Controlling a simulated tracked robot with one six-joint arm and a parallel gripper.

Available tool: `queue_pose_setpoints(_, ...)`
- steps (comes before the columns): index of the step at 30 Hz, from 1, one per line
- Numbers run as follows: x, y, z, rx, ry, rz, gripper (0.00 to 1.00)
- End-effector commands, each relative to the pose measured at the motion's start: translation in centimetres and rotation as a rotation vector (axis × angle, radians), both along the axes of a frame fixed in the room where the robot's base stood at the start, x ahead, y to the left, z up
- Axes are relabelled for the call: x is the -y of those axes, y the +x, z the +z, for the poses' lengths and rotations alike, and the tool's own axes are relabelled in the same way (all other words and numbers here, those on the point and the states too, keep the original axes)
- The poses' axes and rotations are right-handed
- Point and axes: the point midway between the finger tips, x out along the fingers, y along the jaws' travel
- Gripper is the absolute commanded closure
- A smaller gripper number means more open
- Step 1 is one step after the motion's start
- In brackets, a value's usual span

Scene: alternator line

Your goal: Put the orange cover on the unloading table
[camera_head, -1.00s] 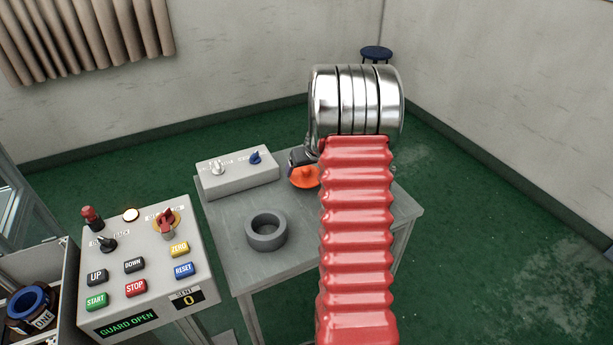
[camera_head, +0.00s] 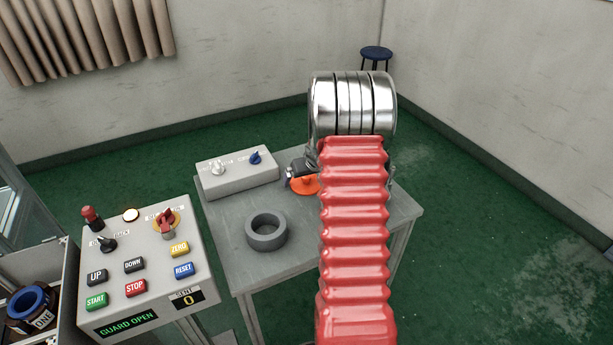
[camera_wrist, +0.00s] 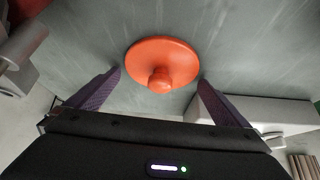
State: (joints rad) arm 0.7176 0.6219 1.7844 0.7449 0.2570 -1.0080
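The orange cover (camera_head: 304,186), a round disc with a knob, appears to lie flat on the grey unloading table (camera_head: 225,235), near its back edge. My red arm and gripper partly hide it in the head view. In the wrist view the cover (camera_wrist: 163,62) shows whole, knob towards me. My gripper (camera_wrist: 160,76) is open, with one finger on each side of the knob and a clear gap to both. In the head view my gripper (camera_head: 298,173) is just above and beside the cover.
A grey ring (camera_head: 266,231) lies on the table's front part. A grey switch box (camera_head: 238,176) stands at the back left. A control panel (camera_head: 148,265) reading GUARD OPEN is at left. A blue stool (camera_head: 376,54) stands far back.

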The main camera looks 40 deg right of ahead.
Motion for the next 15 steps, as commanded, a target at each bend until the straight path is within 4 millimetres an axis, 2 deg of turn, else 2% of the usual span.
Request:
queue_pose_setpoints(8,0.0,0.0,0.3,0.002,-0.001,0.000,0.00)
queue_pose_setpoints(15,-0.3,-0.8,1.7,0.003,-0.003,0.001,0.00)
